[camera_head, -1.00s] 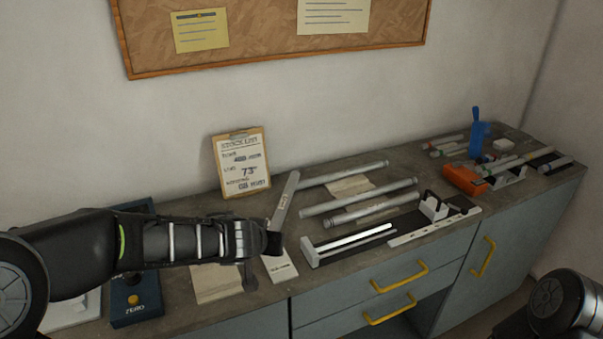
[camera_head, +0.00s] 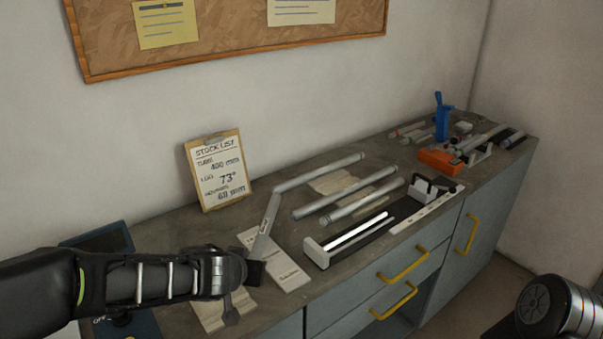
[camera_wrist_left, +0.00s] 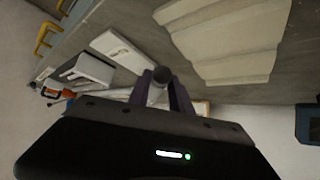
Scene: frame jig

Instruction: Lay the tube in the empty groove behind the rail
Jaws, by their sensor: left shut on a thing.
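My left gripper (camera_head: 254,272) is shut on a grey tube (camera_head: 265,228), low over the front left of the bench. The tube stands tilted, its upper end overlapping the end of a lying tube in the head view. In the left wrist view, the tube's round end (camera_wrist_left: 158,76) shows between the fingers (camera_wrist_left: 160,92). The jig (camera_head: 318,252), with a white end block, dark base and bright white bar, lies right of the gripper. I cannot make out the empty groove clearly. My right gripper is out of view.
Several grey tubes (camera_head: 320,172) lie behind the jig. A stock list clipboard (camera_head: 214,172) leans on the wall. Paper cards (camera_head: 283,272) lie beside the gripper. An orange block (camera_head: 438,161) and a blue tool (camera_head: 442,118) stand at the far right.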

